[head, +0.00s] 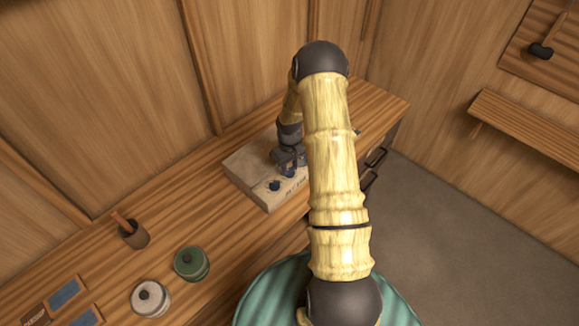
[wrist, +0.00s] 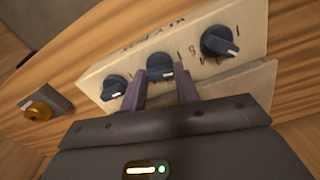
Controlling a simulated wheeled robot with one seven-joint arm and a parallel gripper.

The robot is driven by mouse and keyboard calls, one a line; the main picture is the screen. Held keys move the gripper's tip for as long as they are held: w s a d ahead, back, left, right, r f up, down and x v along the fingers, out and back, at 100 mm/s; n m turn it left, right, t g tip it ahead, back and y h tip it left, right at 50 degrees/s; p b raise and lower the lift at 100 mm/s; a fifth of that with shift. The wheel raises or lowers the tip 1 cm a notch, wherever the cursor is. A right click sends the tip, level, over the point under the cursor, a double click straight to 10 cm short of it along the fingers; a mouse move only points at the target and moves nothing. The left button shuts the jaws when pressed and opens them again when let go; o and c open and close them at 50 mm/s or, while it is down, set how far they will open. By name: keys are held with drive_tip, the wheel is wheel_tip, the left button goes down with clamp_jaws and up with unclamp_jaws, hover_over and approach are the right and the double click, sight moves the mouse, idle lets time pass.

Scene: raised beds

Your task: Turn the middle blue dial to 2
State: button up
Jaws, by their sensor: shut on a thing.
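A cream control box (head: 245,166) sits on the wooden bench and carries blue dials in a row; the wrist view shows three of them. The middle blue dial (wrist: 160,65) stands between the two fingers of my gripper (wrist: 161,75), which is shut on it. Its white pointer mark faces toward the gripper, slightly right. The left dial (wrist: 114,87) and right dial (wrist: 220,42) are clear of the fingers. Small marks surround the dials, but I cannot tell which number the middle pointer meets. In the head view my gripper (head: 289,160) is at the box, partly hidden by my arm.
A wall shelf (head: 525,125) is at right, above open floor.

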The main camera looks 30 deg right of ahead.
sight(289, 169)
drive_tip(key=m+b, duration=0.2)
drive_tip(key=m, duration=0.2)
drive_tip(key=shift+f+b, duration=0.1)
drive_tip(key=shift+b, duration=0.3)
drive_tip(key=shift+m+b, duration=0.5)
drive_tip(key=shift+m, duration=0.6)
drive_tip(key=o, duration=1)
drive_tip(key=shift+r, duration=0.25)
wheel_tip(289, 169, up, 17)
drive_tip(key=b, duration=0.4)
drive_tip(key=shift+a+r, duration=0.1)
drive_tip(key=shift+r, duration=0.1)
